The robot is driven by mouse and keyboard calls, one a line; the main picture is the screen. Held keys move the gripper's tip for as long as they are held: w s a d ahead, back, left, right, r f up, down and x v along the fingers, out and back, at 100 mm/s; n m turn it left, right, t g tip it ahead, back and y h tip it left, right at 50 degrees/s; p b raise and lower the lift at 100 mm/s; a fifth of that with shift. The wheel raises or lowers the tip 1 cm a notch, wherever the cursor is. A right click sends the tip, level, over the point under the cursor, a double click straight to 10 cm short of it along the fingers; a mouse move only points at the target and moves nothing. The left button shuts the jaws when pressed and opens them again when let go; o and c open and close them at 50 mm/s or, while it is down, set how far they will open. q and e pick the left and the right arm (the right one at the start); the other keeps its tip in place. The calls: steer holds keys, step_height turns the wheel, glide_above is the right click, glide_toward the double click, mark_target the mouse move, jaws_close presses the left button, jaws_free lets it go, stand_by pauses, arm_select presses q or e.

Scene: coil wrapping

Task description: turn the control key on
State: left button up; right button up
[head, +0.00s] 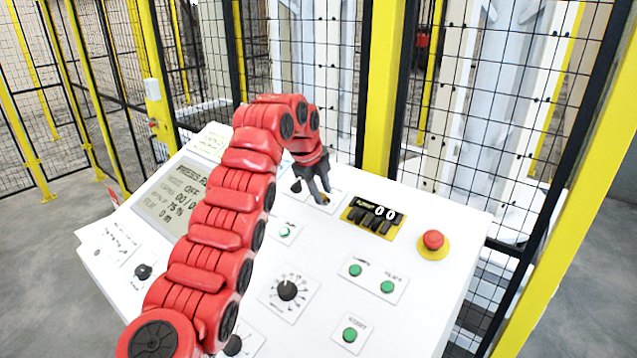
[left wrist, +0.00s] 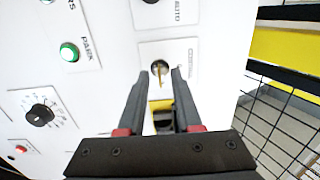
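The two dark fingers are apart, with a visible gap on each side of the key; I see no contact. In the head view my left gripper (head: 321,198) points down at the key's plate at the back of the white console, and its fingers mostly hide the key. My right gripper is not in view.
A yellow post (head: 381,90) and mesh fence stand close behind.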

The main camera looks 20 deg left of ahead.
arm_select(q)
steer(key=shift+s+r, duration=0.15)
steer(key=shift+r, duration=0.15)
steer(key=p+v, duration=0.9)
steer(key=v, duration=0.7)
steer(key=shift+s+r, duration=0.2)
steer(key=shift+r, duration=0.1)
steer(key=shift+a+f, duration=0.1)
